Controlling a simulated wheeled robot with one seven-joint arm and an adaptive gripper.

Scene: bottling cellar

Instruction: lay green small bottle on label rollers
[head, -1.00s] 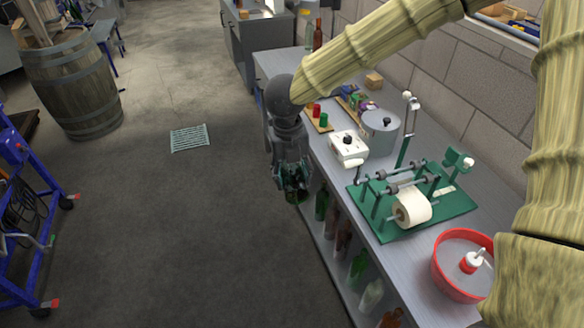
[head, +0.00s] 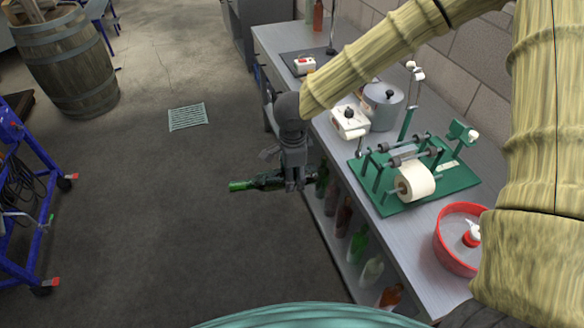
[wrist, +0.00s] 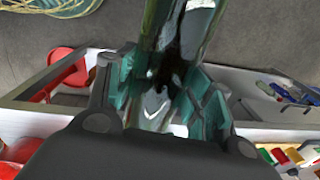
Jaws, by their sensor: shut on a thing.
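My gripper (head: 295,182) is shut on the green small bottle (head: 262,183). The bottle lies about level, its bright green end pointing left, over the floor just left of the bench. In the wrist view the dark, glossy bottle (wrist: 180,35) runs up between the teal finger pads of my gripper (wrist: 168,100). The label rollers (head: 405,157) are metal bars on a green-based stand on the bench, to the right of my gripper. A white label roll (head: 416,182) sits low at the stand's front. Part of the bottle is hidden by the fingers.
A white box with a black knob (head: 349,122) and a grey pot (head: 382,106) stand behind the rollers. A red basin (head: 453,262) is at the near end of the bench. Several bottles stand on the shelf below.

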